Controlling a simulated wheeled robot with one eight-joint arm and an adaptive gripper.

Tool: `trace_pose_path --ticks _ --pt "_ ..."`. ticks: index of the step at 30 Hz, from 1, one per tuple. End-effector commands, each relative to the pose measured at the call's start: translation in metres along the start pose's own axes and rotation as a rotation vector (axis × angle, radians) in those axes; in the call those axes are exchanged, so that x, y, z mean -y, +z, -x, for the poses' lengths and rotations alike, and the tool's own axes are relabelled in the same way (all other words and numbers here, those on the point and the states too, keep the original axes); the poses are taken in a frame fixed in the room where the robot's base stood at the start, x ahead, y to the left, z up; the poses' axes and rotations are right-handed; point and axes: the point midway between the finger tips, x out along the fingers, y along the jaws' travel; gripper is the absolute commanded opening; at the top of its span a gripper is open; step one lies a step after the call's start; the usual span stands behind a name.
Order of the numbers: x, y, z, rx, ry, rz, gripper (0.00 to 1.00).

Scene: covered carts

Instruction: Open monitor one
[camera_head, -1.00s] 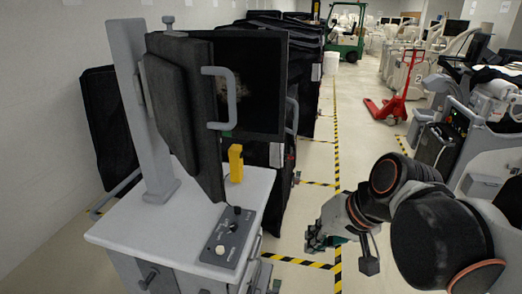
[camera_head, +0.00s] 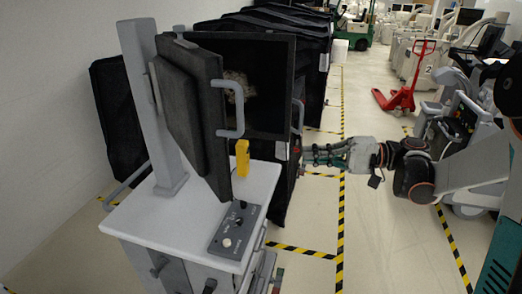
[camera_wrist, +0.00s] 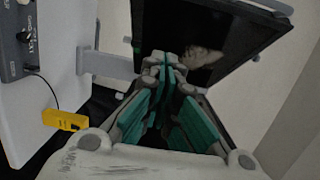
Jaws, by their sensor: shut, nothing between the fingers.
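The monitor on the nearest cart has a dark front panel (camera_head: 192,115) with a grey handle (camera_head: 228,106). The panel stands at an angle to a dark screen (camera_head: 262,85) behind it, with a gap between them. A dark screen also shows in the wrist view (camera_wrist: 205,35), beyond the fingertips. My gripper (camera_head: 308,155) is to the right of the cart, apart from the handle, and points left. In the wrist view my gripper (camera_wrist: 164,66) is shut and empty, with green finger pads. I cannot tell its exact distance from the screen.
The cart's white top (camera_head: 140,220) carries a control box (camera_head: 236,230) and a yellow device (camera_head: 242,157). Other black-covered carts (camera_head: 305,50) stand behind. A red pallet jack (camera_head: 405,90) is at the back right. Floor between the striped lines (camera_head: 390,235) is clear.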

Motion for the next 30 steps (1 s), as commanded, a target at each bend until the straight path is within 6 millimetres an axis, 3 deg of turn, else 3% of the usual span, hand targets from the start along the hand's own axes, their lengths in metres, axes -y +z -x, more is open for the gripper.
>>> trace_pose_path --ticks 4,8,24,30 --pt "0.003 -0.004 0.01 0.008 -0.051 0.012 0.0" --pt "0.003 -0.004 0.004 0.011 -0.058 0.014 0.0" --pt "0.009 -0.002 -0.094 0.013 -0.055 0.013 0.0" --pt "0.009 0.018 -0.11 0.011 -0.055 0.013 0.0"
